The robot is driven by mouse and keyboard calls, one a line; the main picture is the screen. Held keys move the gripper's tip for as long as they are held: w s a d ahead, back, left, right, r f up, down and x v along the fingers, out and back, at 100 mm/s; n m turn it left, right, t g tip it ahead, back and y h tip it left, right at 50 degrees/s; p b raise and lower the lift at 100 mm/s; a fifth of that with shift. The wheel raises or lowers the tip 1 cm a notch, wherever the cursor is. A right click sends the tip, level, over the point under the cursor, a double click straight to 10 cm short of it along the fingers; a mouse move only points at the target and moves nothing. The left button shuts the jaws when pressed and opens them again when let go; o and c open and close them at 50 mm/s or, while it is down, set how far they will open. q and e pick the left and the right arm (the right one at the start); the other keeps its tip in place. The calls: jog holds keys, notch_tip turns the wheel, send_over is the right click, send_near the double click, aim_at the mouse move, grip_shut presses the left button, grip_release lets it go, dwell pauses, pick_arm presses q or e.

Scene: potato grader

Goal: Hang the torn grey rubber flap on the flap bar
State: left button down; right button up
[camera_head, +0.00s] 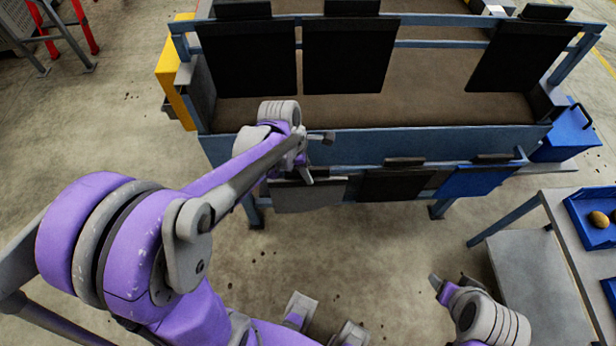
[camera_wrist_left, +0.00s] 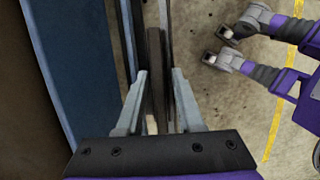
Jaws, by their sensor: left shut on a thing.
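The grey flap (camera_head: 308,195) is at the left end of the lower front rail, its flat face towards me, beside a black flap (camera_head: 397,185). My left gripper (camera_head: 307,175) is at its top edge and shut on it. In the left wrist view the left gripper (camera_wrist_left: 158,78) has a finger on each side of a thin dark strip (camera_wrist_left: 155,50), the flap's top seen nearly edge-on. I cannot tell whether the flap bears on the bar, as my gripper hides that part. My right gripper (camera_head: 435,284) is low at the right, away from the flaps; its fingers are unclear.
The grader's blue front beam (camera_head: 430,141) runs just behind the flaps. Three black flaps hang on the upper rail (camera_head: 440,44). A blue flap (camera_head: 474,181) hangs at the right. A table with a blue tray (camera_head: 583,222) stands at right.

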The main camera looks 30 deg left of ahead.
pick_arm(q)
jog(key=w+a, duration=0.1)
jog(key=w, duration=0.1)
jog(key=w+a, duration=0.1)
jog(key=shift+w+a+f, duration=0.15)
jog(key=shift+w+f, duration=0.05)
jog(key=shift+w, duration=0.2)
jog(key=shift+f+b, duration=1.45)
jog(key=shift+f, duration=0.2)
jog(key=shift+c, duration=2.3)
grip_release()
jog(key=shift+s, duration=0.1)
jog(key=p+v, duration=0.1)
jog(key=v, duration=0.9)
jog(key=shift+r, duration=0.4)
